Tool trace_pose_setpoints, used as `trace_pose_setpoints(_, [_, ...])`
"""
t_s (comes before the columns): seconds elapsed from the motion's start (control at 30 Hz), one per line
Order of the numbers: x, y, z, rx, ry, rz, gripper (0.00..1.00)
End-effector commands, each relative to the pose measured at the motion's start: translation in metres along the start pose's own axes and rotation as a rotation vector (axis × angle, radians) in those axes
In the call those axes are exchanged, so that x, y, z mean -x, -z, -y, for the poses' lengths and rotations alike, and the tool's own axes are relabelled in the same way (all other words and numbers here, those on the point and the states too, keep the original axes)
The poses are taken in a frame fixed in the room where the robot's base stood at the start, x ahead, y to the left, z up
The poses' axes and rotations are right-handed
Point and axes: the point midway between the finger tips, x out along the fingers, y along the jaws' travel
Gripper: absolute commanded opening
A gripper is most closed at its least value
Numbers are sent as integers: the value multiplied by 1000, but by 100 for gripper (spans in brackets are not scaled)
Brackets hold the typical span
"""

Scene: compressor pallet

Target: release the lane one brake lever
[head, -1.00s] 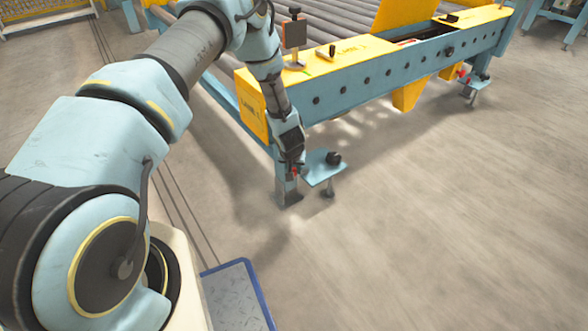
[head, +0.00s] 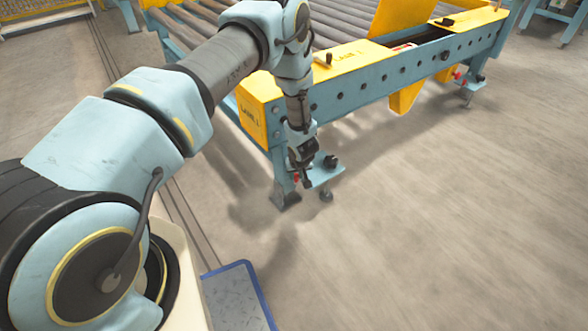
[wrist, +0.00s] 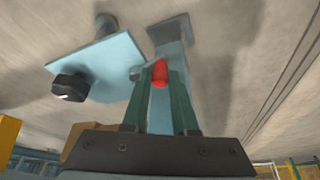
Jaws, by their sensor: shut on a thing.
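The brake lever shows as a red knob (wrist: 160,73) low beside the blue leg of the near lane frame, whose yellow end cover (head: 252,118) carries a lane label. In the head view the red knob (head: 296,178) is small and partly covered by my gripper. My gripper (head: 301,176) points down at the leg, next to the blue foot plate. In the wrist view its two green fingers (wrist: 163,80) are shut on the red knob, one on each side. The rest of the lever is mostly hidden behind the fingers.
The blue foot plate (wrist: 105,68) with a black knob (wrist: 70,87) juts out close to the fingers. A second foot plate with red parts (head: 463,77) stands at the far right leg. Rollers (head: 340,25) lie behind the yellow covers. The floor in front is clear.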

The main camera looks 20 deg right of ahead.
Motion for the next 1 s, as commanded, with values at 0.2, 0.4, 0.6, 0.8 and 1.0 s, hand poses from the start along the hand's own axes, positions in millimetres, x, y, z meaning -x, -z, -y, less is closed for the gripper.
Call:
trace_pose_setpoints(0.2, [5,-4,-9,160,65,-1,0])
trace_pose_setpoints(0.4, [4,-7,-16,315,126,1,0])
trace_pose_setpoints(0.6, [2,-11,-26,486,197,3,0])
trace_pose_setpoints(0.8, [1,-12,-36,662,270,3,0])
trace_pose_setpoints(1.0, [1,-12,-45,831,342,2,0])
